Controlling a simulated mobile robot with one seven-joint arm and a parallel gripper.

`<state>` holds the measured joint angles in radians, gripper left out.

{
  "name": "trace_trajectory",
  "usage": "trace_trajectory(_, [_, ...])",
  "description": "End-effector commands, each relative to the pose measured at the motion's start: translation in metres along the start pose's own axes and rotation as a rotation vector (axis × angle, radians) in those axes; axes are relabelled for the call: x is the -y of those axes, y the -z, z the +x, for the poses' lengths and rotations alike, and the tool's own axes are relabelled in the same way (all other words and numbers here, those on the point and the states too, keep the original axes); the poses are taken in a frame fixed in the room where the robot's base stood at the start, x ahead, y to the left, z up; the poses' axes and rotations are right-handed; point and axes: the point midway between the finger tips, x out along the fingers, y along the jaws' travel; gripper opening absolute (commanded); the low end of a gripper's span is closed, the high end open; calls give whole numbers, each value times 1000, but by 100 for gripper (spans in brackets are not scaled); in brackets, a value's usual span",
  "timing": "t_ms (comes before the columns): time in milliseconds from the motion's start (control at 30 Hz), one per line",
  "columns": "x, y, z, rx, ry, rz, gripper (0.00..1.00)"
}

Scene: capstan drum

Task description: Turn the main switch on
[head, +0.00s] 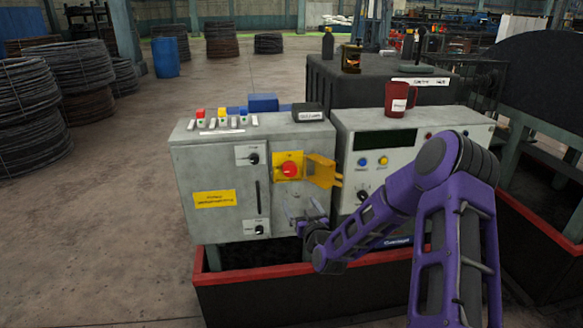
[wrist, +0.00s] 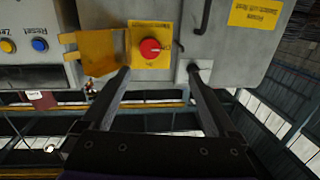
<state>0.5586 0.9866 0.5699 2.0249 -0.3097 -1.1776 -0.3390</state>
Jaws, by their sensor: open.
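The main switch is a red rotary knob (head: 289,170) on a yellow plate, on the front of the left grey control cabinet (head: 215,170). A yellow hinged cover (head: 322,172) stands swung open to its right. In the wrist view, which is upside down, the red knob (wrist: 150,48) shows just beyond and between the fingertips, with the cover (wrist: 97,52) to the left. My gripper (head: 305,208) is open and empty, below and slightly right of the knob, apart from it. It also shows in the wrist view (wrist: 160,72). The knob's exact angle is too small to tell.
Two black selector knobs, upper (head: 253,158) and lower (head: 260,229), and a dark vertical handle (head: 258,196) are left of the switch. The right console (head: 410,145) has buttons and a red mug (head: 398,98) on top. A red-rimmed trough (head: 300,268) runs below.

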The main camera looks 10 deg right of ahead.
Motion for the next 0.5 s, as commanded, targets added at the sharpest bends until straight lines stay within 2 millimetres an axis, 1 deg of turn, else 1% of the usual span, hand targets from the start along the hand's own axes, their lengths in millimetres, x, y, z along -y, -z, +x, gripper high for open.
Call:
trace_trajectory(33, [-5, 0, -6, -13, -23, 59, 94])
trace_trajectory(133, [-9, 4, -12, -38, -49, 130, 94])
trace_trajectory(267, [-11, 7, -11, -52, -60, 161, 94])
trace_trajectory(367, [-11, 8, -2, -53, -60, 160, 94])
trace_trajectory(500, [-12, 9, 22, -53, -59, 159, 94])
